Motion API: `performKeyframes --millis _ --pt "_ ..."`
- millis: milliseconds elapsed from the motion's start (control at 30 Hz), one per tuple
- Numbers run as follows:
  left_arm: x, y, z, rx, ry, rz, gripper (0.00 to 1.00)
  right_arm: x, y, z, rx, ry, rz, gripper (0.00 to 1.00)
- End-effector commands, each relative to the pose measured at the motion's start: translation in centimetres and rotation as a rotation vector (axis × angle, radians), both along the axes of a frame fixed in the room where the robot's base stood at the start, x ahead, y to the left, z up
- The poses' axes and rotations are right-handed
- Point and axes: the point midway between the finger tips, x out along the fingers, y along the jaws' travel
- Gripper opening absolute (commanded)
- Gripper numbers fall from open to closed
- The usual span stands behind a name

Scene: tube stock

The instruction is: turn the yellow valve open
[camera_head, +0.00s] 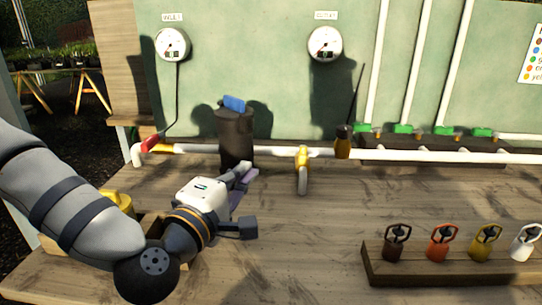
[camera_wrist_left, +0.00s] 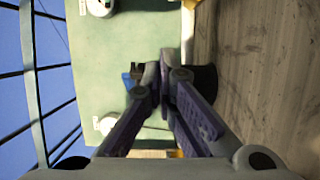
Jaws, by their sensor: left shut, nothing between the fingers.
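A yellow fitting (camera_head: 302,155) sits on the white pipe right of the black canister, with a pale rounded piece hanging below it. It looks like the yellow valve; I cannot tell its handle position for sure. A black cylindrical canister (camera_head: 236,140) with a blue handle (camera_head: 234,103) on top stands at the pipe. My left gripper (camera_head: 245,174) is shut and empty in front of the canister, left of the yellow fitting and apart from it. In the left wrist view the gripper's purple-padded fingers (camera_wrist_left: 164,68) meet at their tips, partly hiding the canister (camera_wrist_left: 203,88).
A red handle (camera_head: 150,143) is on the pipe at left. Two gauges (camera_head: 173,44) (camera_head: 325,43) hang on the green panel. A rack (camera_head: 450,271) of coloured tags stands front right. The bench middle is clear.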

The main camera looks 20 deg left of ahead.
Motion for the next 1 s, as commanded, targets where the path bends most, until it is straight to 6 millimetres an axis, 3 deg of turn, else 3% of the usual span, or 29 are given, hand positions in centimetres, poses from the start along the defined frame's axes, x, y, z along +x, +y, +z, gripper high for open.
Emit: performKeyframes --millis 33,200,333,567,733,1000 --pt "0.6 0.1 -1.7 -0.001 0.021 0.002 0.0 -1.4 0.0 -1.4 0.0 0.048 0.001 0.4" --pt "2.1 -0.1 -1.8 -0.002 0.015 -0.002 0.0 -4.0 0.0 -4.4 -0.001 0.134 0.003 0.4" --pt "4.9 -0.2 -0.6 0.003 0.005 -0.002 0.0 -3.7 0.0 -4.0 -0.001 0.122 0.004 0.4" --pt "9.8 -0.4 -0.5 0.002 0.004 -0.003 0.0 -3.8 0.0 -4.2 -0.001 0.127 0.004 0.4" --pt "10.1 -3.3 -0.3 0.001 0.004 -0.006 0.0 -3.7 0.0 -4.1 -0.001 0.124 0.005 0.4" --pt "10.3 -4.3 -0.4 0.0 0.004 -0.002 0.0 -3.7 0.0 -4.1 -0.001 0.123 0.005 0.4"
